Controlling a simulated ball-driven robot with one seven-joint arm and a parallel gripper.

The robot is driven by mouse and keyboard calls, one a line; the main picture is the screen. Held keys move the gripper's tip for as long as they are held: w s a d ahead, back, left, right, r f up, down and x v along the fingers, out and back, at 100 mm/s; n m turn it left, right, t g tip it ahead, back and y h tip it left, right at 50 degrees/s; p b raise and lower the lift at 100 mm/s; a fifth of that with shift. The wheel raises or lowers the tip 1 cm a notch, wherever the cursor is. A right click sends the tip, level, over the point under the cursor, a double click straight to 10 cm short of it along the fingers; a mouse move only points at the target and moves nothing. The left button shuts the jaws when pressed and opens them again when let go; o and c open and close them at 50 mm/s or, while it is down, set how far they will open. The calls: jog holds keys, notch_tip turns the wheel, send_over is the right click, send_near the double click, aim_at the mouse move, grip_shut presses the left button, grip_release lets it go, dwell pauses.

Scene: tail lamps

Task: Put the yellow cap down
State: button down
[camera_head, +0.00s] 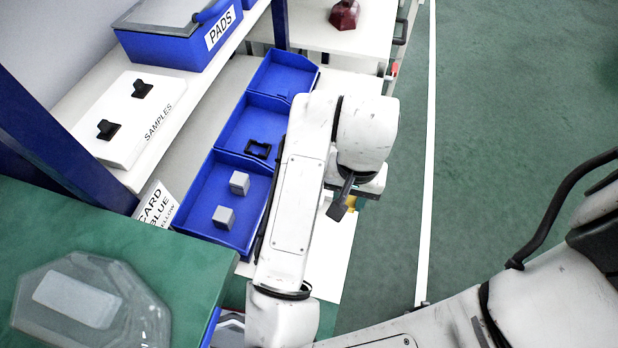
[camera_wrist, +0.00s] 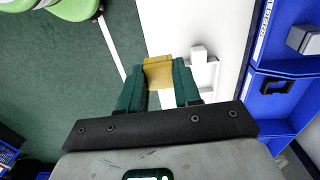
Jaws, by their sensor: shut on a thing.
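The yellow cap (camera_wrist: 158,72) is held between the two green fingers of my gripper (camera_wrist: 160,88) in the wrist view. Below it are the edge of a white surface (camera_wrist: 195,25) and the green floor. I cannot tell whether the cap touches the surface. In the head view my gripper (camera_head: 348,203) hangs at the right edge of the white surface (camera_head: 325,255), and only a sliver of yellow (camera_head: 357,204) shows; my arm hides the rest.
Blue bins (camera_head: 209,202) stand left of my arm, holding two grey blocks (camera_head: 239,182) and a black square frame (camera_head: 258,149). A white fixture (camera_wrist: 202,68) lies right of the cap. A clear-lidded case (camera_head: 90,305) sits on the green top at lower left. Open floor lies right.

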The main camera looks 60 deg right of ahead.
jog(key=w+d+f+b, duration=0.2)
jog(key=w+f, duration=0.1)
jog(key=w+d+f+b, duration=0.2)
jog(key=w+d+f, duration=0.1)
jog(key=w+d+f+b, duration=0.1)
jog(key=w+d+f, duration=0.1)
jog(key=w+f, duration=0.1)
jog(key=shift+w+d+b, duration=0.4)
jog(key=shift+w, duration=0.15)
jog(key=shift+w+d+f, duration=0.1)
jog(key=shift+f, duration=0.15)
jog(key=f+b, duration=0.3)
jog(key=shift+w+d+f, duration=0.15)
jog(key=shift+w, duration=0.05)
jog(key=shift+b, duration=0.3)
jog(key=shift+f, duration=0.2)
jog(key=c, duration=0.8)
grip_release()
jog(key=shift+r, duration=0.1)
